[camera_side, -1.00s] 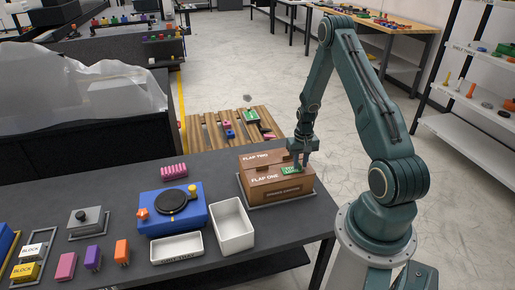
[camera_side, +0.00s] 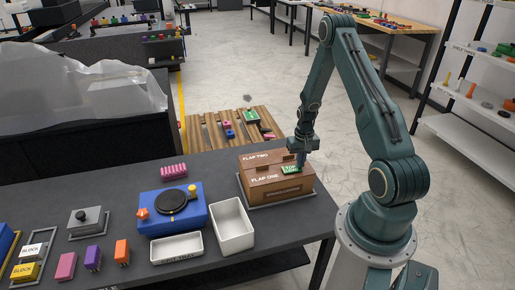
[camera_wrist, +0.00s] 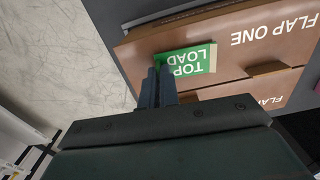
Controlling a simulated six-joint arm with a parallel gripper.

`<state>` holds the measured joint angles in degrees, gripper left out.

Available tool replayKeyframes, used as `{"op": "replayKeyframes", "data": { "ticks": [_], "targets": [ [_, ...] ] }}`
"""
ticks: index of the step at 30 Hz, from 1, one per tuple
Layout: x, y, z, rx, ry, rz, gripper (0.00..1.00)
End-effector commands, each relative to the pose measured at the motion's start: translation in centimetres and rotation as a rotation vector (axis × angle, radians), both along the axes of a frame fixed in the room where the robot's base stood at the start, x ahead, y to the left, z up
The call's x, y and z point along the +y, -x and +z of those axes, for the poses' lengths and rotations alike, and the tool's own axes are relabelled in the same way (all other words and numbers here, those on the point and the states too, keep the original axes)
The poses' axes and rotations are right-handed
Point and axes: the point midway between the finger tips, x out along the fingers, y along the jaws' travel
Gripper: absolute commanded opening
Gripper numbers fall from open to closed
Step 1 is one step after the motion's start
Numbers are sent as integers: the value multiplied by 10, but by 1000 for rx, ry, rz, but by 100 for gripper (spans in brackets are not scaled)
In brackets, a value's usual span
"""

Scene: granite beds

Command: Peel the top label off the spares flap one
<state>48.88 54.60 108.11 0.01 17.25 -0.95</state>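The brown spares carton (camera_side: 262,193) stands on a grey tray on the dark bench, with its flaps marked FLAP ONE (camera_side: 264,179) and FLAP TWO (camera_side: 256,158). The green label (camera_side: 292,169) with white lettering is at the right end of flap one. In the wrist view it reads TOP LOAD (camera_wrist: 190,60) and shows a pale strip at one end. My gripper (camera_side: 300,162) is at the label. In the wrist view its two fingers (camera_wrist: 160,70) are close together with their tips at the label's edge. The fingers hide that edge; how far the label is lifted is unclear.
Left of the carton stand an open white bin (camera_side: 232,226), a shallow white tray (camera_side: 177,248) and a blue box with a black disc (camera_side: 172,210). A wooden pallet (camera_side: 210,130) with small parts lies behind the bench. The space above the carton is open.

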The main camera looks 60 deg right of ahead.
Motion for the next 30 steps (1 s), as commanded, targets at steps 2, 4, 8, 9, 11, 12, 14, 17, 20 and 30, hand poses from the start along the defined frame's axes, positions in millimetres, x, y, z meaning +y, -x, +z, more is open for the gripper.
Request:
{"op": "replayKeyframes", "data": {
  "ticks": [2, 4, 8, 9, 11, 12, 14, 17, 20, 30],
  "targets": [
    [0, 0, 1, 0, 0, 0, 0],
    [0, 1, 2, 0, 0, 0, 0],
    [-1, 1, 4, 0, 0, 0, 0],
    [-1, 1, 4, 0, 0, 0, 0],
    [-1, 1, 5, 0, 0, 0, 0],
    [-1, 1, 6, 0, 0, 0, 0],
    [-1, 2, 7, 0, 0, 0, 0],
    [-1, 2, 8, 0, 0, 0, 0],
    [-2, 2, 9, 1, -1, 0, 0],
    [-2, 3, 14, 1, -1, 0, 0]
  ]
}}
